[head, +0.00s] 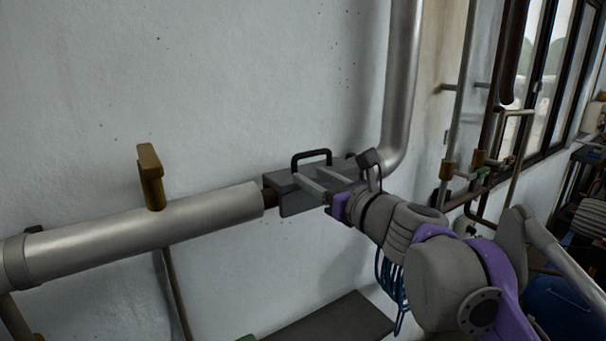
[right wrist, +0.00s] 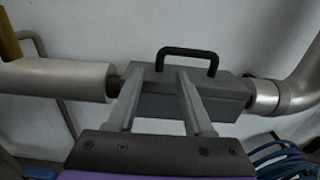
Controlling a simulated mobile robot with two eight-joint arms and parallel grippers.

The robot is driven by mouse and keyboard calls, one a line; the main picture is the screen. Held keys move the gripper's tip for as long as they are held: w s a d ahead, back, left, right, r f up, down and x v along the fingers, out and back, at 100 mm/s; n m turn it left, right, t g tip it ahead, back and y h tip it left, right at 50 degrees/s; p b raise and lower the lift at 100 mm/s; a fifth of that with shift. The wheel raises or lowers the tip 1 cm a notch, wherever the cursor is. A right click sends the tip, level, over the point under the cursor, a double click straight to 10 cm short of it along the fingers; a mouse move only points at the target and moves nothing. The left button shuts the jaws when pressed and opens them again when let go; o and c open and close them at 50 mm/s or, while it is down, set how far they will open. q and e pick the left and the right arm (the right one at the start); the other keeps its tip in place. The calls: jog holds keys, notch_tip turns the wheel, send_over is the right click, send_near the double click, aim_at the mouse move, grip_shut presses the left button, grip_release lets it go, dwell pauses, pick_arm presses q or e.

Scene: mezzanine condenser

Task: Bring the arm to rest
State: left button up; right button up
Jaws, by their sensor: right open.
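My right gripper (head: 309,181) is open, with its two grey fingers spread and pointing at a grey box (head: 288,199) that sits in the pipe line on the wall. The box has a black handle (head: 312,156) on top, and the fingers are in front of and below that handle, not around it. In the right wrist view, the open fingers (right wrist: 157,85) reach over the front of the box (right wrist: 218,97), with nothing between them. I cannot tell whether the fingertips touch the box. The black handle (right wrist: 187,52) stands upright beyond the fingertips. My left gripper is not in view.
A thick pale pipe (head: 150,238) with a brass-coloured lever (head: 151,178) runs left from the box. A metal pipe (head: 402,80) rises on its right. A dark flat surface (head: 330,322) lies below. Thinner pipes (head: 463,95) and a window stand at the right.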

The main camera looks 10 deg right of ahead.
jog(key=shift+s+d, duration=0.1)
jog(key=shift+s, duration=0.15)
jog(key=s+a+f+n+g, duration=0.3)
jog(key=s+f+n, duration=0.2)
jog(key=f+n, duration=0.4)
jog(key=s+a+f+n+g, duration=0.3)
jog(key=s+f+n, duration=0.3)
jog(key=f, duration=0.6)
jog(key=s+d+f+n+g+h, duration=0.2)
jog(key=s+f+n, duration=0.5)
jog(key=f, duration=0.4)
jog(key=s+d+f+n+g+h, duration=0.3)
jog(key=s+d+f+n, duration=0.3)
jog(key=f, duration=0.6)
jog(key=s+n+h, duration=0.1)
jog(key=s+n, duration=0.1)
jog(key=n, duration=0.1)
jog(key=shift+f+n, duration=0.15)
jog(key=shift+n, duration=0.25)
jog(key=shift+a, duration=0.1)
